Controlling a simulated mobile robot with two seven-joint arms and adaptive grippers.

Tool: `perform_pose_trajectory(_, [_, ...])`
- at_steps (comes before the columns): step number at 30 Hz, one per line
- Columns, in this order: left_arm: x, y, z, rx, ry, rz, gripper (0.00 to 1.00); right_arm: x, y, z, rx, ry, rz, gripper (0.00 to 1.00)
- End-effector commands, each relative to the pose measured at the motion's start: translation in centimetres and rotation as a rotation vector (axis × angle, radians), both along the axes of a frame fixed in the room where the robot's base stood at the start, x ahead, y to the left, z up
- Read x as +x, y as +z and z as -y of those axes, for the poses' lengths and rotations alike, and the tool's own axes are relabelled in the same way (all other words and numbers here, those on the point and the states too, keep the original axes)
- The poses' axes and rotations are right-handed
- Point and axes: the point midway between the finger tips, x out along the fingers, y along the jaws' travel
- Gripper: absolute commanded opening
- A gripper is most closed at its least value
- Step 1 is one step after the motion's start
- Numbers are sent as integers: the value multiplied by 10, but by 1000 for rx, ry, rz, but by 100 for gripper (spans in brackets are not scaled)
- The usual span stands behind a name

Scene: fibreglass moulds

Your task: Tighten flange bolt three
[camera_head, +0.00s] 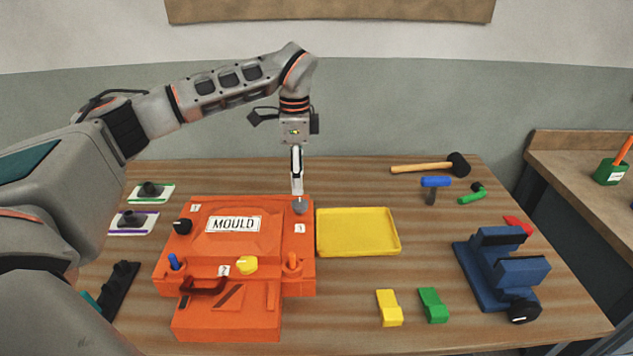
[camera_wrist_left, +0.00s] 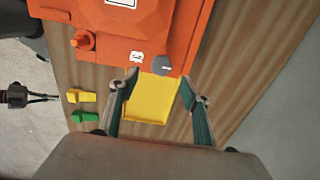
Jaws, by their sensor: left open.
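The orange mould (camera_head: 205,250) lies on the table at left centre, with a white "MOULD" plate on top. Flange bolt three (camera_head: 300,208) is a grey knob at its far right corner, just behind the "3" label (camera_head: 299,228). In the left wrist view bolt three (camera_wrist_left: 161,69) shows between the fingertips and a little beyond them. My left gripper (camera_head: 297,189) points down right above bolt three, its tips close to it; contact cannot be told. In the wrist view its fingers (camera_wrist_left: 160,82) are spread and hold nothing.
A black knob (camera_head: 182,227) and a yellow knob (camera_head: 246,265) stand on the mould. A yellow tray (camera_head: 357,251) lies right beside it. A mallet (camera_head: 432,167), a blue vise (camera_head: 500,270) and yellow and green blocks (camera_head: 433,305) lie further right.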

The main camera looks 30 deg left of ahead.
Motion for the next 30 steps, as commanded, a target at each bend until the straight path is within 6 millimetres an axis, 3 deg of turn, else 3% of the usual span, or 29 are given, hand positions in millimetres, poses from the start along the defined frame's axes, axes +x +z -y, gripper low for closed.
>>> perform_pose_trajectory(7, [-1, -11, 0, -1, -2, -2, 48, -10, -7, 0, -2, 0, -23, 0])
perform_pose_trajectory(19, [-1, -68, 1, -2, -2, -3, 48, -16, -10, 5, -8, -8, -42, 0])
perform_pose_trajectory(30, [0, -78, 1, -2, -2, 1, 48, -13, -9, 8, -9, -19, -39, 0])
